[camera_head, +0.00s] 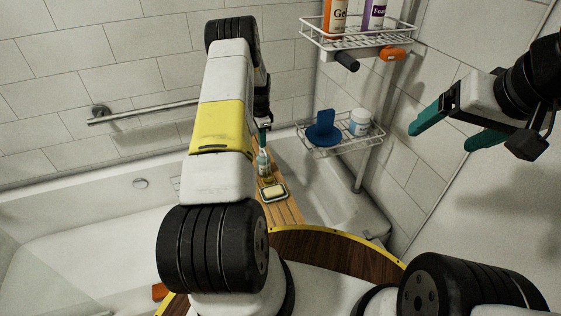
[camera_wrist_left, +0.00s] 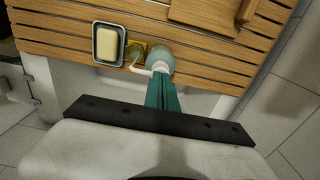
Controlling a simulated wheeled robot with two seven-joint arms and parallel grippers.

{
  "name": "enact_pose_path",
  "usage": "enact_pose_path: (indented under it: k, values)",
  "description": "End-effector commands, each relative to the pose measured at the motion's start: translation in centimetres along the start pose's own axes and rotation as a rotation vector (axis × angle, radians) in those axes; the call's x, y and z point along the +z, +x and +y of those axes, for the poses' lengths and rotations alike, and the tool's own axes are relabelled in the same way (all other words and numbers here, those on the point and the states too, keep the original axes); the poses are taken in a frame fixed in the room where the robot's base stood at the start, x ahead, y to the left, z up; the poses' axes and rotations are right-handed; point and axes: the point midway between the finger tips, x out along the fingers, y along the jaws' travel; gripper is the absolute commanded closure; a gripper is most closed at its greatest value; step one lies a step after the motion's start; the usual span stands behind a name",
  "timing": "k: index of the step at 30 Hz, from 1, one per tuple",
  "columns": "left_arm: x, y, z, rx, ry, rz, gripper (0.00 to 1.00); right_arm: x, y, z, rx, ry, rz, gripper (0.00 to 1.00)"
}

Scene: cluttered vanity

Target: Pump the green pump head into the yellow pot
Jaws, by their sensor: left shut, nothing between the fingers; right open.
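A pale pump bottle (camera_wrist_left: 160,60) stands on the slatted wooden bath tray (camera_wrist_left: 60,13); it also shows in the head view (camera_head: 262,163). Its pale spout (camera_wrist_left: 141,70) points left towards the small yellow pot (camera_wrist_left: 135,52), right beside it. My left gripper (camera_wrist_left: 161,90) is shut and empty, its teal fingers pointing down over the bottle's top. The fingers hide most of the pump head, so I cannot tell its colour or whether they touch it. My right gripper (camera_head: 450,132) is open and empty, high at the right, far from the bottle.
A dark dish with a soap bar (camera_wrist_left: 108,46) lies left of the pot. A wooden board (camera_wrist_left: 212,14) is on the tray. Wire shelves (camera_head: 345,141) with bottles stand at the corner, and a grab bar (camera_head: 143,112) runs along the wall.

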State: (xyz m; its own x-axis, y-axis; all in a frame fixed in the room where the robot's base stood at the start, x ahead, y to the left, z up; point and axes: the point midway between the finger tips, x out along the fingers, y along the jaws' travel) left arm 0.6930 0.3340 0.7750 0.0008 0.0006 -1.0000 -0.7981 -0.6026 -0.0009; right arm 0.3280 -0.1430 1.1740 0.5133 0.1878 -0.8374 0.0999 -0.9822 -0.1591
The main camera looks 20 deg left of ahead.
Motion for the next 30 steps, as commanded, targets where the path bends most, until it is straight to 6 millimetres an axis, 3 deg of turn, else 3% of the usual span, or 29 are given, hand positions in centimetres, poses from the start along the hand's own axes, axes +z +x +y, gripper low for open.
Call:
enact_pose_path:
  k: [14, 25, 30]
  values:
    - [0.0, -0.6, 0.0, 0.0, 0.0, 0.0, 1.0, 0.0, 0.0, 0.0, 0.0, 0.0, 0.0, 0.16]
    - [0.0, 0.8, 0.1, 0.002, 0.001, -0.001, 1.0, 0.0, 0.0, 0.0, 0.0, 0.0, 0.0, 0.16]
    - [0.0, 0.4, 0.0, 0.0, 0.001, -0.001, 1.0, 0.0, 0.0, 0.0, 0.0, 0.0, 0.0, 0.16]
